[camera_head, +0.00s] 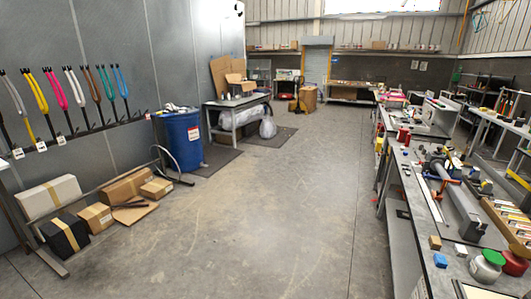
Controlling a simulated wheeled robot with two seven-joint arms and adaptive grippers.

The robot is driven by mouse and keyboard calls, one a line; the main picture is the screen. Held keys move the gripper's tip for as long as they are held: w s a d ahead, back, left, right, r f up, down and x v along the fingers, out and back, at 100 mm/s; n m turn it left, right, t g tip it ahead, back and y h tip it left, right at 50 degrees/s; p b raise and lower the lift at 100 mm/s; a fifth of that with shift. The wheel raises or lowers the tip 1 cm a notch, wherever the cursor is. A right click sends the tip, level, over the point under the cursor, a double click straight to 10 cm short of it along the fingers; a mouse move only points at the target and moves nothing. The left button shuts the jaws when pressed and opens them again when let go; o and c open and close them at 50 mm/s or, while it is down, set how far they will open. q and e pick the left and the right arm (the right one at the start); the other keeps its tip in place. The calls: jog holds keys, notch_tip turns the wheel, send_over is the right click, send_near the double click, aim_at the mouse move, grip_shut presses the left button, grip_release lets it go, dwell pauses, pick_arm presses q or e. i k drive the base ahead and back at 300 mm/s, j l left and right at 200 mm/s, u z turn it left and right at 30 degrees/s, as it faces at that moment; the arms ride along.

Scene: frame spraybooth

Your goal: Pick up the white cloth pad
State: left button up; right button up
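I cannot make out a white cloth pad for certain. Small whitish and dark items (172,108) lie on top of the blue barrel (184,140) at the left, too small to identify. A pale sheet or flat item (486,293) is cut off at the bottom right edge of the picture. Neither of my grippers shows in the head view.
A long workbench (402,212) with tools and jars runs along the right. Several cardboard boxes (124,187) lie on the floor at the left, below a rack of colored forks. A grey table (237,102) stands behind the barrel. The middle floor is clear.

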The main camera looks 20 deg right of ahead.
aim_at(460, 251)
jog(key=i+z, duration=0.15)
jog(key=z, duration=0.3)
jog(key=i+z, duration=0.2)
jog(key=z, duration=0.25)
jog(key=i+j+z, duration=0.1)
jog(key=z, duration=0.35)
jog(key=i+j+z, duration=0.15)
jog(key=z, duration=0.3)
jog(key=i+j+z, duration=0.15)
jog(key=z, duration=0.3)
jog(key=i+j+z, duration=0.2)
jog(key=z, duration=0.25)
jog(key=i+j+z, duration=0.15)
jog(key=z, duration=0.15)
jog(key=i+j+z, duration=0.1)
jog(key=j+z, duration=0.5)
jog(key=j, duration=0.15)
jog(key=i+j+z, duration=0.1)
jog(key=j, duration=0.35)
jog(key=i+z, duration=0.05)
